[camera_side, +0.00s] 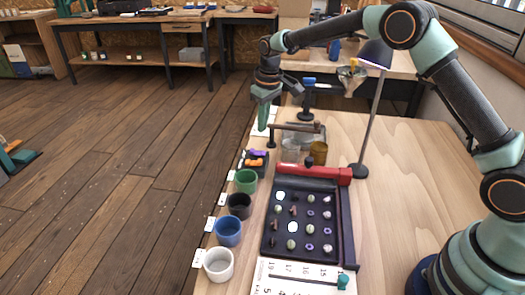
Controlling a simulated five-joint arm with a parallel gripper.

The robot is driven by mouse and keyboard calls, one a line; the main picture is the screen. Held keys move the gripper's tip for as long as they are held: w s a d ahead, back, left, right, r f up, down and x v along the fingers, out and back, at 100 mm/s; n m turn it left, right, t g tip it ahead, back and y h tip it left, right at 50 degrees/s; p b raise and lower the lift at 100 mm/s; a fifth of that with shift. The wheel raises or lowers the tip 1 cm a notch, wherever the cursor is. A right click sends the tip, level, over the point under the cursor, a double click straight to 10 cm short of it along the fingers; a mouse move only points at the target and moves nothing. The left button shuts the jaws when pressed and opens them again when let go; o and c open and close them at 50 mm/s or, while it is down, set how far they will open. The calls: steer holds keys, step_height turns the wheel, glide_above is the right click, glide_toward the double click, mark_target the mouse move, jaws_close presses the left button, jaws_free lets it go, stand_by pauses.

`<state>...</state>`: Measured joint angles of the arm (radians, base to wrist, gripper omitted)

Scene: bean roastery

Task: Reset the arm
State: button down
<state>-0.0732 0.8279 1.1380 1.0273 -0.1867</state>
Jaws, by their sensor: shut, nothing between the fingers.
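My gripper (263,120) hangs from my arm over the far left part of the wooden table, pointing down. It is shut and holds nothing. It is behind and left of a small grey tray with a clear cup, and well clear of the dark sorting board (268,240). My arm arches in from the right side of the picture.
The board holds several small pieces, with a red bar (322,173) at its far edge. Green (246,181), black (239,206), blue (228,232) and white (218,265) cups line the left edge. A lamp (371,120) stands behind. The table's right is bare.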

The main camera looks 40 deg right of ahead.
steer(key=s+d+r+t, duration=0.2)
steer(key=s+r, duration=1.3)
steer(key=r, duration=0.3)
steer(key=s+d+f+m+t, duration=0.1)
steer(key=s+f, duration=0.1)
steer(key=s, duration=0.4)
steer(key=s+d+f+m, duration=0.1)
steer(key=s+f+m, duration=0.1)
steer(key=s, duration=0.5)
steer(key=shift+f+t, duration=0.3)
steer(key=shift+t, duration=0.1)
